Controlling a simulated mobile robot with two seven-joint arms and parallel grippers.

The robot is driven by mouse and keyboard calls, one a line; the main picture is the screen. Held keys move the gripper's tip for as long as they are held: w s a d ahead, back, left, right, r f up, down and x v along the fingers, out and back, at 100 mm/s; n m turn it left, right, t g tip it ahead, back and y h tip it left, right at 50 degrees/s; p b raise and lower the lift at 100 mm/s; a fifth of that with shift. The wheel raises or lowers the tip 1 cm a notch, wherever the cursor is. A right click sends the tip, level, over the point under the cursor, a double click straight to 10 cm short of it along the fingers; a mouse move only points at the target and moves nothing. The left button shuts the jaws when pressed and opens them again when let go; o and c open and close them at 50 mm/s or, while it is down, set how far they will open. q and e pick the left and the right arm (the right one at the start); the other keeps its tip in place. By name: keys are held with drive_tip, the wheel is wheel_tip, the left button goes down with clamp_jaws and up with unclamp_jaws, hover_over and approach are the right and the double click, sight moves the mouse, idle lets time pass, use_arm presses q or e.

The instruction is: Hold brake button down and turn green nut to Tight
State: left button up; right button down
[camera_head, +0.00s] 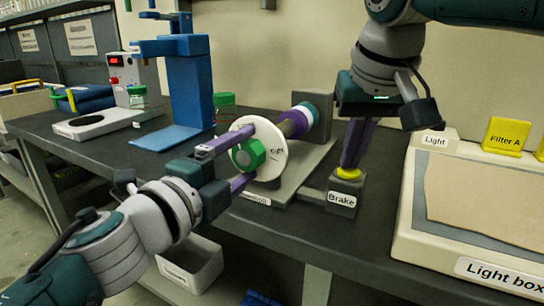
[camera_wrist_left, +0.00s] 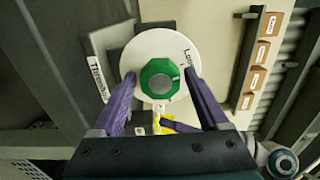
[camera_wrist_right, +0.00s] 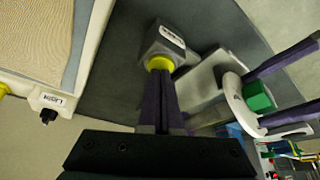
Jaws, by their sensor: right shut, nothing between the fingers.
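The green nut (camera_head: 248,154) sits at the centre of a white disc (camera_head: 270,165). The disc carries labels; "Tight" seems to show in the head view and part of "Loose" in the left wrist view. My left gripper (camera_head: 243,154) is open, its purple fingers on either side of the nut (camera_wrist_left: 160,81); they look apart from it. The yellow brake button (camera_head: 349,173) sits on a grey block labelled "Brake" (camera_head: 342,200). My right gripper (camera_head: 350,163) is shut and empty, pointing down with its fingertips at the button (camera_wrist_right: 160,63); contact looks likely.
A light box (camera_head: 480,225) with a yellow "Filter A" (camera_head: 506,135) stands on the right. A blue press (camera_head: 187,85) stands behind on the left. Dark table surface is bare around the brake block.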

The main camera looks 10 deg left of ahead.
use_arm(q)
drive_tip(key=c, duration=0.9)
drive_tip(key=m, duration=0.4)
drive_tip(key=shift+m, duration=0.4)
drive_tip(key=m, duration=0.3)
drive_tip(key=shift+f, duration=0.1)
drive_tip(key=o, duration=1.1)
